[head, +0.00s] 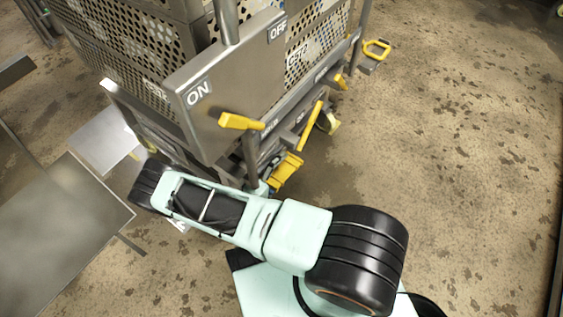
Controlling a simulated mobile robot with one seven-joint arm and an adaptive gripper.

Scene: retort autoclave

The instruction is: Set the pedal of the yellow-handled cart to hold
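The cart is a grey metal frame carrying perforated baskets, with a plate (228,85) marked ON and OFF. A yellow handle (240,122) sticks out below the plate's ON end. Low on this side, a wide yellow piece that looks like a pedal (287,170) sits just beyond my mint-green arm, its near part close to the arm. I cannot read its setting. A slanted yellow bar (311,127) rises behind it. My arm crosses the lower middle of the view and hides the floor below it. My gripper's fingers are not visible.
Another yellow loop-shaped piece (377,49) lies low at the cart's far right corner. A grey metal surface (65,235) fills the lower left, close to the cart. The stained concrete floor (465,150) on the right is open.

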